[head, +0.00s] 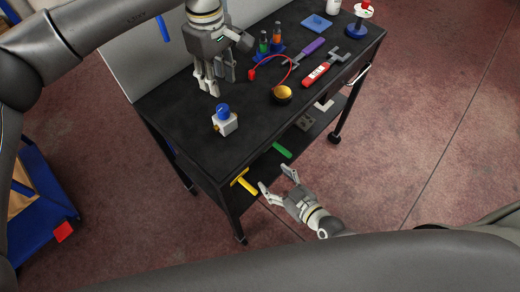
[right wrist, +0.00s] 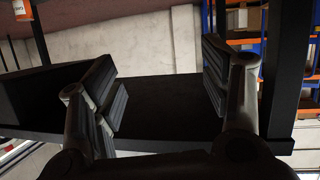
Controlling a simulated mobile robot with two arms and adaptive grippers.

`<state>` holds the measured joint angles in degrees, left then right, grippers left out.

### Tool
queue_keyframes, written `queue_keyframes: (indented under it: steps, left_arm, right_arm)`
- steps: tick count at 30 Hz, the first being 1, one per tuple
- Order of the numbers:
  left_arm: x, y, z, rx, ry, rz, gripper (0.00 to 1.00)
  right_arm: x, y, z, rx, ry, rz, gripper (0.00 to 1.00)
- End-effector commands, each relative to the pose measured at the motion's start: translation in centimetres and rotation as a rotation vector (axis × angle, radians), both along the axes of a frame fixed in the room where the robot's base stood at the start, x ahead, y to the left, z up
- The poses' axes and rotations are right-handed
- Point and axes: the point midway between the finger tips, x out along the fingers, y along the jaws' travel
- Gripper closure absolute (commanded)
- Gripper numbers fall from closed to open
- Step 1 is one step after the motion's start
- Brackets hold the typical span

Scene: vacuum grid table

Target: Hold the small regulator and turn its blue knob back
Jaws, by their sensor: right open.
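The small regulator (head: 228,125) stands on the black table top near its front left edge, a pale block with a brass fitting on its left side. Its blue knob (head: 222,108) is on top. My left gripper (head: 222,84) points down above the table just behind the regulator, with its fingers apart and nothing between them. My right gripper (head: 277,180) is in front of the table, below the top. Its fingers are wide apart and empty; in the right wrist view the fingers (right wrist: 165,100) face a dark shelf.
On the table are a red cable loop with a gold round part (head: 282,94), a red tool (head: 322,69), a purple tool (head: 309,49), vials (head: 270,42) and a blue tray (head: 316,23). Yellow (head: 246,182) and green (head: 282,150) handles stick out below the top near my right gripper.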

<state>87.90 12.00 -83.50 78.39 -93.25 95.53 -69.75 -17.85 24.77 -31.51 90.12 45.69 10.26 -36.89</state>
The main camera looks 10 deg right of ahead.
Motion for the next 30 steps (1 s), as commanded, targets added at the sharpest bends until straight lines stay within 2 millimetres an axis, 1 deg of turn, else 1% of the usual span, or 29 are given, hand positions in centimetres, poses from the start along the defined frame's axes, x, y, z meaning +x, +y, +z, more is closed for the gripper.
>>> queue_keyframes:
  steps: [1,2,3,6,9,12,13,15,20,23,30]
  left_arm:
    - [0.0,0.0,0.0,0.000,0.000,0.000,0.64]
    - [0.0,0.0,0.0,0.000,0.000,0.000,0.64]
    - [0.0,0.0,0.0,0.000,0.000,0.000,0.64]
    - [0.0,0.0,0.0,0.000,0.000,0.000,0.64]
    - [0.0,0.0,0.0,0.000,0.000,0.000,0.64]
    - [0.0,0.0,0.0,0.000,0.000,0.000,0.64]
    - [0.0,0.0,0.0,0.000,0.000,0.000,0.64]
    - [0.0,0.0,0.0,0.000,0.000,0.000,0.64]
    - [0.0,0.0,0.0,0.000,0.000,0.000,0.64]
    - [0.0,0.0,0.0,0.000,0.000,0.000,0.64]
    - [0.0,0.0,0.0,0.000,0.000,0.000,0.64]
  right_arm:
    - [0.2,1.1,2.8,0.033,-0.051,0.018,0.30]
    - [0.3,1.6,4.3,0.051,-0.078,0.026,0.30]
    - [0.3,2.3,6.3,0.077,-0.111,0.033,0.30]
    - [0.0,3.7,10.7,0.134,-0.177,0.049,0.30]
    - [-0.4,4.6,14.1,0.182,-0.223,0.058,0.30]
    - [-0.4,5.1,16.6,0.219,-0.251,0.063,0.30]
    - [-0.4,5.2,17.1,0.227,-0.257,0.063,0.30]
    - [0.9,5.0,17.4,0.236,-0.255,0.063,0.30]
    - [2.3,5.4,17.6,0.245,-0.253,0.063,0.30]
    - [3.5,6.1,17.7,0.247,-0.253,0.061,0.30]
    - [7.3,8.4,17.6,0.247,-0.252,0.062,0.30]
